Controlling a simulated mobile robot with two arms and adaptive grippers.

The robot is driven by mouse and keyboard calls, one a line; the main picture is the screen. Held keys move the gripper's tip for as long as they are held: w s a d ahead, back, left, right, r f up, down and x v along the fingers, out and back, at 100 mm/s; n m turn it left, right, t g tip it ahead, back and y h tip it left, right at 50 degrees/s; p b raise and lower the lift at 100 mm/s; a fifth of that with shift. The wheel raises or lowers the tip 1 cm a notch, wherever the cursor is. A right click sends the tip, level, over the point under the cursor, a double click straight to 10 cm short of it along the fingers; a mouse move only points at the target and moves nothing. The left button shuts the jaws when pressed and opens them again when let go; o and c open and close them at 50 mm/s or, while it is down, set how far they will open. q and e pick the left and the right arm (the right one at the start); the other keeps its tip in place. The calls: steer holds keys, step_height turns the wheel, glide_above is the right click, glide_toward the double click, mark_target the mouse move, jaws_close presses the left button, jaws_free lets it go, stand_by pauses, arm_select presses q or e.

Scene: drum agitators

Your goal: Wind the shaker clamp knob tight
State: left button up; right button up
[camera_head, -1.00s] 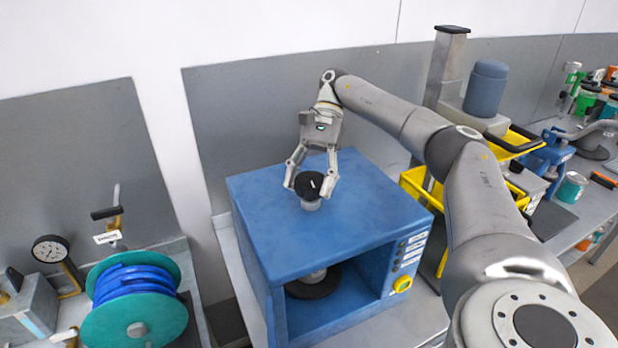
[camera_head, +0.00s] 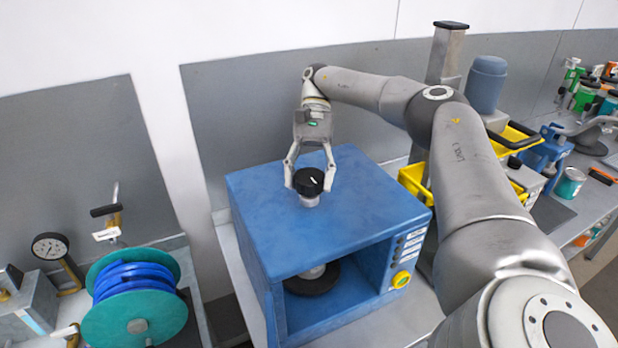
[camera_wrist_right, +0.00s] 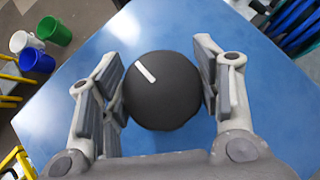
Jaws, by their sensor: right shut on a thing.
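The black round clamp knob (camera_head: 306,184) with a white line on top stands on a short grey stem on the blue shaker box (camera_head: 255,205). My right gripper (camera_head: 309,181) reaches down from behind and is shut on the knob, one finger on each side. In the right wrist view the knob (camera_wrist_right: 163,100) lies between the two fingers, and its white line points to the upper left. Inside the box's open front, a dark round plate (camera_head: 318,283) shows beneath a grey clamp part. My left gripper is not in view.
A teal reel with blue hose (camera_head: 135,285) and a dial gauge (camera_head: 50,248) stand at left. Yellow bins (camera_head: 415,182) and a grey post (camera_head: 445,70) are right of the box. A grey panel rises behind it.

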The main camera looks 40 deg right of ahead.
stand_by(0.3)
steer(key=o, duration=1)
steer(key=shift+o, duration=0.2)
steer(key=shift+f+m+t+y, duration=0.1)
steer(key=shift+m+t+y, duration=0.4)
steer(key=shift+m+t, duration=0.5)
steer(key=shift+m+b, duration=0.4)
steer(key=shift+m, duration=0.4)
